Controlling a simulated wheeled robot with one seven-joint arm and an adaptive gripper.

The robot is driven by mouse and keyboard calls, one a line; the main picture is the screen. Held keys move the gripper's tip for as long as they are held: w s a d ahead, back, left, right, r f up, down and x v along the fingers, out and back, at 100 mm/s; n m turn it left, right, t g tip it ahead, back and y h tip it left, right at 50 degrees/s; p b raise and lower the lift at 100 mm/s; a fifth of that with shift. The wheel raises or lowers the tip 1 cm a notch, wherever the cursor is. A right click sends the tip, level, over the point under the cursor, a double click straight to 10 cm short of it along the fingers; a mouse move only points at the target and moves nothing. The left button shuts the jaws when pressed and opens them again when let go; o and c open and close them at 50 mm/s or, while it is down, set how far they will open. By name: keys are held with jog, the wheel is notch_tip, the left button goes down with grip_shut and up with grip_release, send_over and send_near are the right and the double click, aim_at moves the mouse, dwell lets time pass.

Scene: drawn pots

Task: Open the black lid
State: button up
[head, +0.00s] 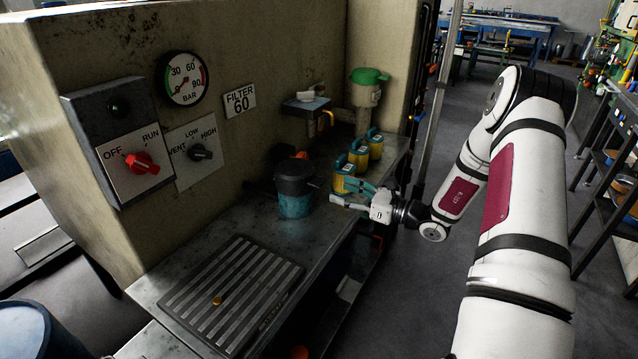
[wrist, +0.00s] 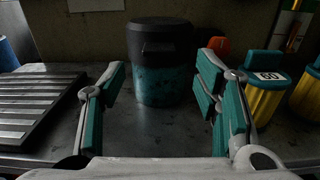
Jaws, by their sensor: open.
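A teal pot (head: 294,205) with a black lid (head: 294,176) stands upright on the metal bench, right of the slotted grate. The lid sits on the pot and has a dark tab sticking out at its side. In the wrist view the lid (wrist: 161,38) and pot (wrist: 163,85) are straight ahead, with the tab facing me. My gripper (head: 350,194) is open and empty, to the right of the pot and apart from it. In the wrist view its teal-padded fingers (wrist: 163,100) spread on either side, with the pot beyond and between them.
Several yellow weights with teal tops (head: 358,154) stand just right of the pot, close to my gripper. A slotted grate (head: 232,290) with a small brass piece lies at the front left. An orange object (wrist: 217,46) sits behind the pot. The panel wall (head: 240,60) rises behind.

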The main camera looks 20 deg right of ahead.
aim_at(323, 184)
jog(key=x, duration=0.8)
jog(key=shift+w+a, duration=0.1)
jog(key=shift+a, duration=0.05)
grip_shut()
jog(key=shift+r, duration=0.1)
